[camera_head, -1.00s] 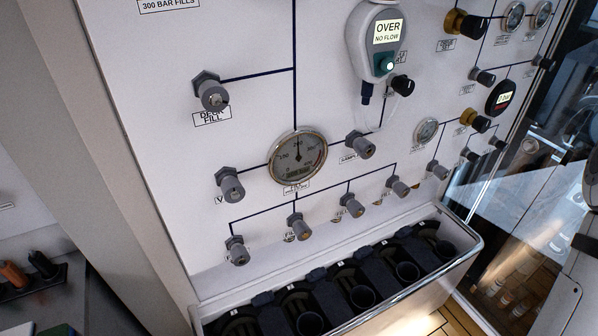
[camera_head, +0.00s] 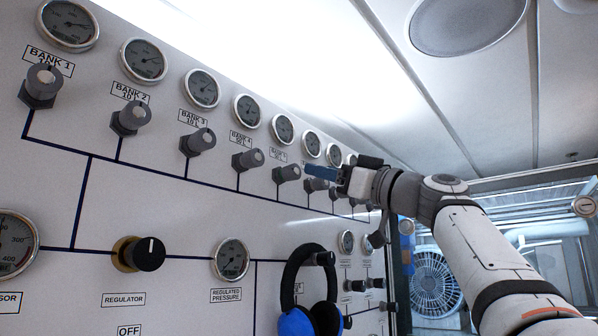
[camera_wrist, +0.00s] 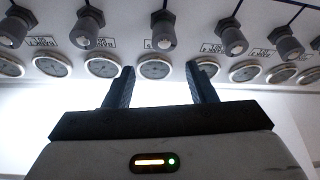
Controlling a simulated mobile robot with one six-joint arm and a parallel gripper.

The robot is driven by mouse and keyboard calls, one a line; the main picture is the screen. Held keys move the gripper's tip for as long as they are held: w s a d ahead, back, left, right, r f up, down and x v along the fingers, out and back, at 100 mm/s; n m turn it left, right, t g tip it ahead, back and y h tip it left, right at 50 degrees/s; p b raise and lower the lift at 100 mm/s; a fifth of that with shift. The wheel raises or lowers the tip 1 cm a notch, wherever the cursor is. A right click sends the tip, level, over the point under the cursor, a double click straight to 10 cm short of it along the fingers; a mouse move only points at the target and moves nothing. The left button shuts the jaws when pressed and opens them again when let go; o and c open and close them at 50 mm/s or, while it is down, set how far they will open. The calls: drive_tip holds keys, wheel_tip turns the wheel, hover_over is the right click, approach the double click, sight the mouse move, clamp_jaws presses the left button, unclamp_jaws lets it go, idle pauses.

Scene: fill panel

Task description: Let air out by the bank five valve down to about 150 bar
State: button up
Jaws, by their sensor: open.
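The bank five valve (camera_head: 287,173) is taken as the fifth grey knob from the left in the bank row; its label is too small to read surely. Its round gauge (camera_head: 283,128) is above it; the needle reading is too small to tell. My gripper (camera_head: 314,171) is just right of this knob in the head view, apart from the panel as far as I can tell. In the wrist view my gripper (camera_wrist: 160,82) is open and empty, its two blue fingers pointing toward a row of gauges and knobs.
The bank 4 knob (camera_head: 249,159) is close to the left, and another knob (camera_head: 316,185) sits just below my fingers. A regulator knob (camera_head: 147,253) and hanging blue-black ear defenders (camera_head: 310,300) are lower on the panel. The space before the panel's left part is clear.

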sight(296, 175)
drive_tip(key=w+a+m+p, duration=0.1)
drive_tip(key=a+m+t+p, duration=0.1)
drive_tip(key=a+p, duration=0.1)
drive_tip(key=w+a+m+h+p, duration=0.1)
drive_tip(key=a+p, duration=0.1)
drive_tip(key=shift+w+a+r+t, duration=0.1)
drive_tip(key=shift+w+r+t, duration=0.15)
drive_tip(key=shift+w+t, duration=0.05)
drive_tip(key=shift+w+a, duration=0.35)
